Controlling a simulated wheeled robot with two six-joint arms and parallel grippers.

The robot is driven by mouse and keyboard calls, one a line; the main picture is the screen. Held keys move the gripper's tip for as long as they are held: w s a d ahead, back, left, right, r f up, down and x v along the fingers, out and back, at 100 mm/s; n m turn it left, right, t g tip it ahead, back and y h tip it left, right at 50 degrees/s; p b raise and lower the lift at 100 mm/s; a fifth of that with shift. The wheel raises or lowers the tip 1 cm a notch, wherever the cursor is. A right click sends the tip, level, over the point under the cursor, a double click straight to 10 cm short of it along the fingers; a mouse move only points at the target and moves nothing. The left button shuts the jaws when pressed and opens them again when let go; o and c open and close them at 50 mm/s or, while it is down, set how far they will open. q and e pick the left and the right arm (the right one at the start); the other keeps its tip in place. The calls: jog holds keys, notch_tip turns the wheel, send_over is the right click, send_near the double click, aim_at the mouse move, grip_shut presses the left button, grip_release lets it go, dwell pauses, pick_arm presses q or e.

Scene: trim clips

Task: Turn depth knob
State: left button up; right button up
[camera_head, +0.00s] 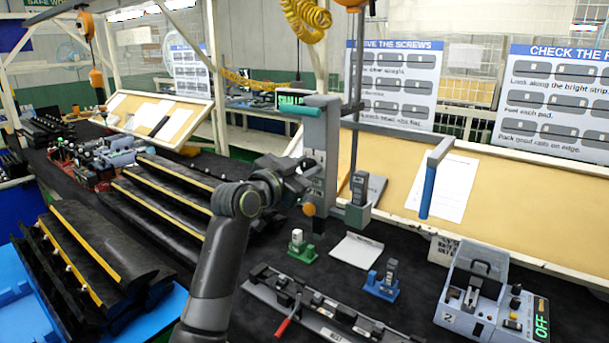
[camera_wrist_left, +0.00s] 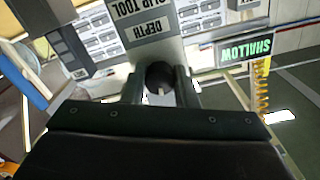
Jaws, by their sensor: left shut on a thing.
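The clip tool (camera_head: 322,145) is a grey upright press on the dark bench. In the left wrist view, upside down, its grey face (camera_wrist_left: 160,50) carries a DEPTH label and a lit green display (camera_wrist_left: 246,49) reading SHALLOW. The dark round depth knob (camera_wrist_left: 159,76) has a pale pointer mark and sits between my fingers. My left gripper (camera_wrist_left: 160,92) is shut on it. In the head view my left gripper (camera_head: 303,172) reaches the side of the tool's column, and the knob is hidden behind it. My right gripper is not in view.
A blue-handled lever (camera_head: 428,190) hangs right of the tool. A green fixture (camera_head: 301,247), a blue fixture (camera_head: 382,282) and a grey rail with a red lever (camera_head: 288,316) stand in front. A tester reading OFF (camera_head: 490,295) is at right. Black trim strips (camera_head: 165,205) lie left.

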pick_arm(q)
jog(key=m+b, duration=0.4)
jog(key=b, duration=0.1)
jog(key=m+b, duration=0.3)
jog(key=b, duration=0.2)
jog(key=shift+f+m, duration=0.2)
jog(key=shift+m, duration=0.2)
jog(key=shift+r+m+b, duration=0.2)
jog(key=shift+m+b, duration=0.95)
jog(key=shift+m, duration=0.25)
jog(key=o, duration=1)
jog(key=shift+a, duration=0.1)
